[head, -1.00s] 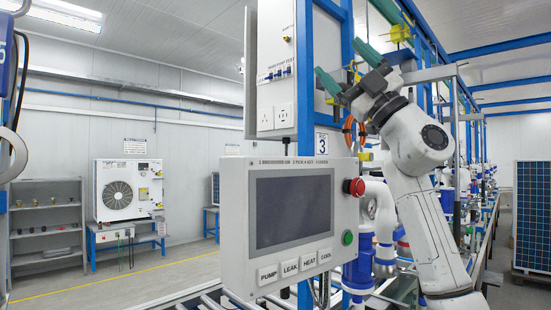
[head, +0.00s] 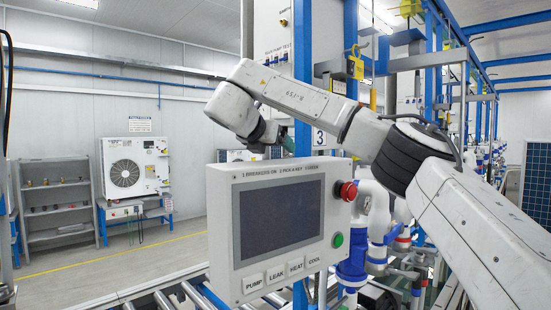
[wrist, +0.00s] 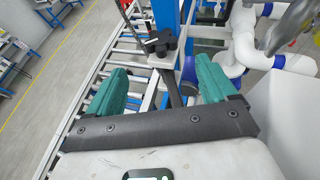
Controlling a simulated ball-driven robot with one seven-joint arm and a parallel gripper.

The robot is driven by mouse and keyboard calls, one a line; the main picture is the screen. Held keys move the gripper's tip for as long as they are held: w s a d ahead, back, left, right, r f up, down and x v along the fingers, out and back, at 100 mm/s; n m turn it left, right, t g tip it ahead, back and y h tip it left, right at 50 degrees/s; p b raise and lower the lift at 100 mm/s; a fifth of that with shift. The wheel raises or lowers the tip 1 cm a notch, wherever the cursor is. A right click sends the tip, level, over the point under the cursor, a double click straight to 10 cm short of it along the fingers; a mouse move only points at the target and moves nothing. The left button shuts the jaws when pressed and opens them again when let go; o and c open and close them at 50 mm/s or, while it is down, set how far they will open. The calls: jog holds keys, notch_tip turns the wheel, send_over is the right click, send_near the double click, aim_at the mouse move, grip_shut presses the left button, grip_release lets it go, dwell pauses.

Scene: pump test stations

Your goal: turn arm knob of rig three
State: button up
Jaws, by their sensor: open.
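The black knob (wrist: 160,42), with several lobes, sits on a dark bracket beside the blue post in the wrist view. It lies ahead of my gripper (wrist: 158,72), roughly between the two green fingers and beyond their tips. The fingers are wide apart with nothing held. In the head view my gripper is mostly hidden behind my wrist; a bit of green finger (head: 288,144) shows above the operator panel. The rig's number 3 sign (head: 320,141) shows beside it. The knob cannot be made out in the head view.
The operator panel (head: 278,218), with a red stop button (head: 346,191), stands close below my arm. White and blue pipes (head: 368,225) are at its right. A roller conveyor (wrist: 125,50) runs below the knob. A grey shelf (head: 58,202) and white unit (head: 135,166) stand far left.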

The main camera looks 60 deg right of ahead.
jog(key=p+x, duration=0.5)
jog(key=x, duration=0.5)
jog(key=shift+d+f, duration=0.15)
jog(key=shift+d, duration=0.15)
jog(key=shift+c, duration=0.5)
jog(key=c, duration=1)
jog(key=shift+o, duration=0.2)
jog(key=shift+b, duration=0.3)
